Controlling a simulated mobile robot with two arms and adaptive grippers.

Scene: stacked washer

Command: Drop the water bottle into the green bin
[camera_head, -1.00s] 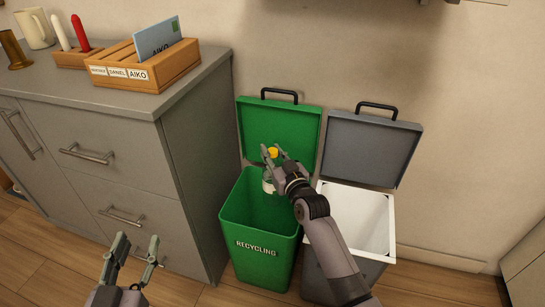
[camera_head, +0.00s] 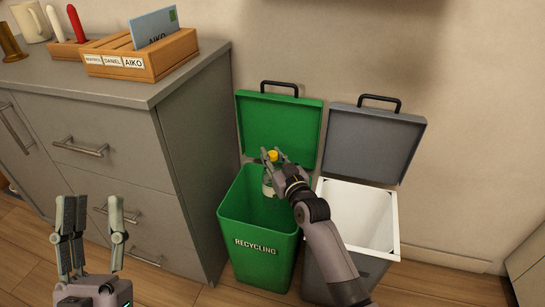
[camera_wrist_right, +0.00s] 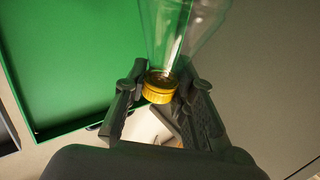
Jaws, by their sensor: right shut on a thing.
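The water bottle (camera_head: 268,186) is clear with a yellow cap. It hangs upright over the mouth of the green bin (camera_head: 262,231), which is marked RECYCLING and has its lid raised. My right gripper (camera_head: 272,160) is shut on the bottle near its cap. In the right wrist view the bottle (camera_wrist_right: 178,38) shows between the fingers of the right gripper (camera_wrist_right: 160,92), with the cap at the fingertips. My left gripper (camera_head: 89,205) is open and empty in front of the grey cabinet.
A grey bin (camera_head: 355,215) with a white liner and raised lid stands right of the green bin. The grey cabinet (camera_head: 185,140) stands close on the left. A wooden letter box (camera_head: 142,58) sits on its top.

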